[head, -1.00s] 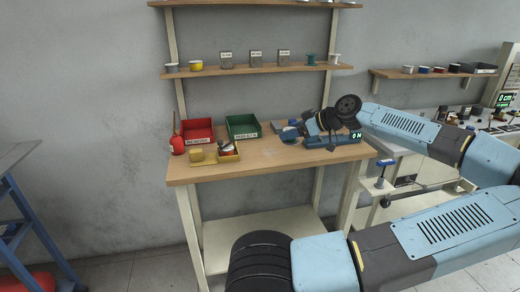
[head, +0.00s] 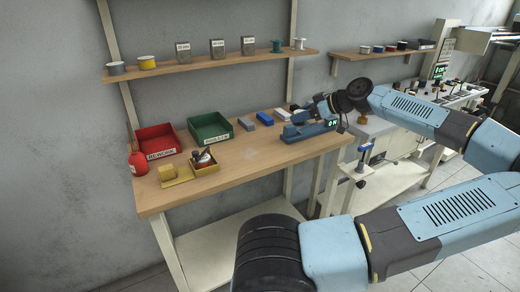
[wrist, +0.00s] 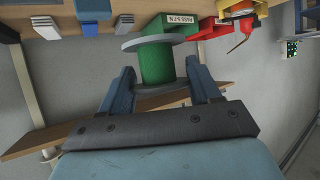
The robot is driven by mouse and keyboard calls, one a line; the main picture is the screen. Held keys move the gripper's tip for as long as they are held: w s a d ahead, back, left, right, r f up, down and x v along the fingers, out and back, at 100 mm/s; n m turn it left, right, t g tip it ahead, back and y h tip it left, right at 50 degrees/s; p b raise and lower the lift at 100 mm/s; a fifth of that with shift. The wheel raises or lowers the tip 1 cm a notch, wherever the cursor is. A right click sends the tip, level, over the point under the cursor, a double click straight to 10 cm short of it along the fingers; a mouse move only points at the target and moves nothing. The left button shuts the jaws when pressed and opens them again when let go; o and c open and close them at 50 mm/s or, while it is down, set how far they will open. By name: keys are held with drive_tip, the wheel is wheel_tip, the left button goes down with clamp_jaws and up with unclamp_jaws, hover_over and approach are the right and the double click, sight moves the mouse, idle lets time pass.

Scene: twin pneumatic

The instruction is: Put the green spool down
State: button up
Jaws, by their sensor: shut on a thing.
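The green spool (wrist: 155,66), with grey flanges, is between the two fingers of my gripper (wrist: 163,82) in the wrist view. My gripper is shut on it. In the head view my gripper (head: 298,108) is at the right end of the wooden bench (head: 240,165), near a blue device with a display (head: 308,131). I cannot make out the held spool in the head view. Another dark green spool (head: 277,46) stands on the upper shelf, beside a white spool (head: 299,44).
The bench's front middle is clear. The shelf (head: 210,65) runs above.

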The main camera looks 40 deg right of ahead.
drive_tip(key=shift+w, duration=0.4)
drive_tip(key=shift+w, duration=0.1)
drive_tip(key=x, duration=0.5)
drive_tip(key=s+a+f+x, duration=0.1)
drive_tip(key=x, duration=0.9)
drive_tip(key=shift+s+a+f, duration=0.15)
drive_tip(key=shift+a+f, duration=0.05)
drive_tip(key=shift+a, duration=0.15)
drive_tip(key=shift+w+a+f, duration=0.25)
drive_tip(key=shift+w+f, duration=0.15)
drive_tip(key=shift+f, duration=1.75)
drive_tip(key=shift+f, duration=0.1)
drive_tip(key=o, duration=1.2)
drive_tip(key=shift+c, duration=0.2)
